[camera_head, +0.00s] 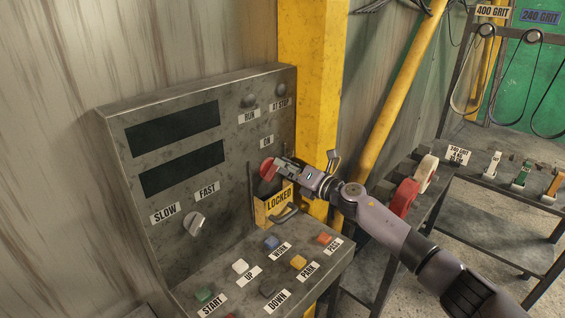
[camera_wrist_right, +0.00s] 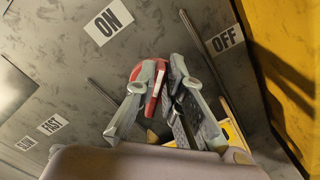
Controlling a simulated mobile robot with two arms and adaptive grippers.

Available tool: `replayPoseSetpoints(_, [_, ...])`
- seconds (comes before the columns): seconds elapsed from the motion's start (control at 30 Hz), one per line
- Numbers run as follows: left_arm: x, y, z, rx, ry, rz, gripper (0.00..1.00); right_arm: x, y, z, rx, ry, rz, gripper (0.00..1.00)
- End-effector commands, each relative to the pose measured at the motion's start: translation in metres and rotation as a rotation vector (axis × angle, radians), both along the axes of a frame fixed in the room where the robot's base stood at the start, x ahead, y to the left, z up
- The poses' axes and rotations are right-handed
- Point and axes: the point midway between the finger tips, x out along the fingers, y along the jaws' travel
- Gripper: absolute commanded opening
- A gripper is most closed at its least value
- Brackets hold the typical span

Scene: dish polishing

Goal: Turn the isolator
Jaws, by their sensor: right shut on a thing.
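The isolator's red handle (camera_head: 266,168) is on the grey control panel, below the ON label (camera_head: 266,141). My right gripper (camera_head: 277,168) reaches in from the right and is shut on the handle. In the right wrist view, the red handle (camera_wrist_right: 152,96) shows between the fingers of the gripper (camera_wrist_right: 158,70), which hide part of it. There the ON label (camera_wrist_right: 108,20) is at upper left and the OFF label (camera_wrist_right: 227,40) at upper right. My left gripper is in neither view.
A yellow LOCKED plate (camera_head: 279,204) sits just below the gripper. Coloured buttons (camera_head: 272,243) cover the sloped desk of the panel. A SLOW/FAST knob (camera_head: 195,223) is at the left. A yellow post (camera_head: 310,90) stands behind, and a bench with sanding gear (camera_head: 508,166) is at right.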

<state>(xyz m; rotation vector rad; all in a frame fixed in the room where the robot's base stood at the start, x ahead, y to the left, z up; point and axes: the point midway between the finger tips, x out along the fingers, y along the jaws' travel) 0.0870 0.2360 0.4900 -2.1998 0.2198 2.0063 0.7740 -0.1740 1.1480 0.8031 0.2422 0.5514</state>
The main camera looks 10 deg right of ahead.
Motion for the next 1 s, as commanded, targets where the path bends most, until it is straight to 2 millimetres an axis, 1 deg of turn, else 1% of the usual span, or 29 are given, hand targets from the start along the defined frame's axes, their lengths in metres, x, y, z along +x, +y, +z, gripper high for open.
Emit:
replayPoseSetpoints(0.1, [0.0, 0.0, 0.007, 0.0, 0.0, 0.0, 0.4, 0.001, -0.002, -0.001, 0.092, 0.062, -0.001, 0.0])
replayPoseSetpoints(0.6, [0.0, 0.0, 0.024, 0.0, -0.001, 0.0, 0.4, 0.004, -0.006, -0.012, 0.457, 0.304, -0.003, 0.0])
replayPoseSetpoints(0.8, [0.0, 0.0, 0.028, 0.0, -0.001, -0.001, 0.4, 0.004, -0.007, -0.016, 0.552, 0.367, -0.002, 0.0])
replayPoseSetpoints(1.0, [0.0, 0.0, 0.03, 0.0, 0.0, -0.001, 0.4, 0.004, -0.006, -0.018, 0.609, 0.404, -0.001, 0.0])
